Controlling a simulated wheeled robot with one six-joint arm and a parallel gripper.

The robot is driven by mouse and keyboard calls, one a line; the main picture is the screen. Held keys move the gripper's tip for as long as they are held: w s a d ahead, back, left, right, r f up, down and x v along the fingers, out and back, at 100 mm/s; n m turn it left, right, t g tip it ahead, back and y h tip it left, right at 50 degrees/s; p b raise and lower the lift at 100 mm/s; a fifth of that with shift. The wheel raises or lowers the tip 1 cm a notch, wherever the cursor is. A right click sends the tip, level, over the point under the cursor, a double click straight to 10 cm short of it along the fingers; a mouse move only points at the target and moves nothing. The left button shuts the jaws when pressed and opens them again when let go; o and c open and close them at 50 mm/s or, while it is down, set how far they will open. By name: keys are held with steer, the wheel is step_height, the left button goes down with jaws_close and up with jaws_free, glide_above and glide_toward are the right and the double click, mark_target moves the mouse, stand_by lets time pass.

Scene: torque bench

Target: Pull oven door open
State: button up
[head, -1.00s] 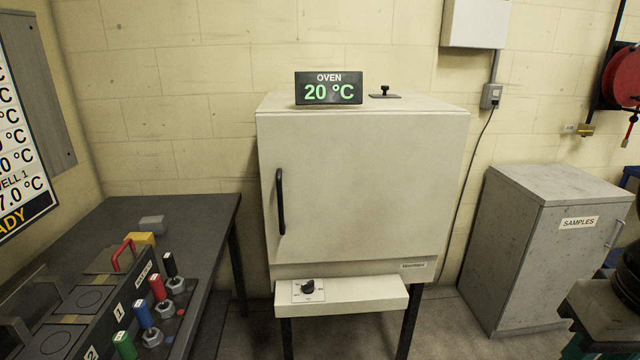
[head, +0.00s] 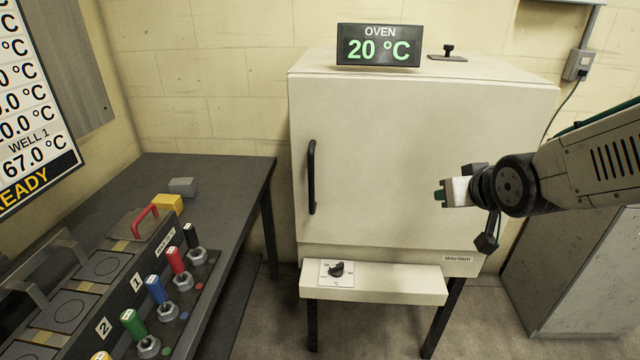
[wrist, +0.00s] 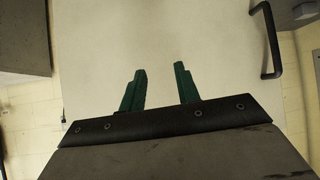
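The oven (head: 420,160) is a cream box on dark legs, and its front door is shut. A black vertical bar handle (head: 311,177) is on the left side of the door. The handle also shows at the upper right of the wrist view (wrist: 271,42). My gripper (head: 440,193) is in front of the right half of the door, well to the right of the handle in the head view. In the wrist view its two green fingers (wrist: 160,88) stand apart with nothing between them. The display on top (head: 379,45) reads 20 °C.
A dark bench (head: 220,190) on the left holds a block with several colored-handled tools (head: 155,292) and a yellow block (head: 167,204). A shelf with a dial (head: 337,269) juts out below the door. A grey cabinet (head: 590,265) stands at right, partly behind my arm.

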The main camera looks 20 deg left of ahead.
steer(key=w+a+f+n+t+y, duration=0.1)
steer(key=w+a+f+y, duration=0.15)
steer(key=a, duration=0.55)
steer(key=w+a+f+n+t+y, duration=0.1)
steer(key=a+f+n+y, duration=0.15)
steer(key=a, duration=0.55)
steer(key=n+y, duration=0.1)
steer(key=y, duration=0.3)
glide_toward(313, 186)
steer(key=x, duration=0.3)
steer(key=shift+t, duration=0.3)
steer(key=x, duration=0.7)
steer(key=shift+w+a, duration=0.25)
steer(key=shift+a, duration=0.1)
jaws_close()
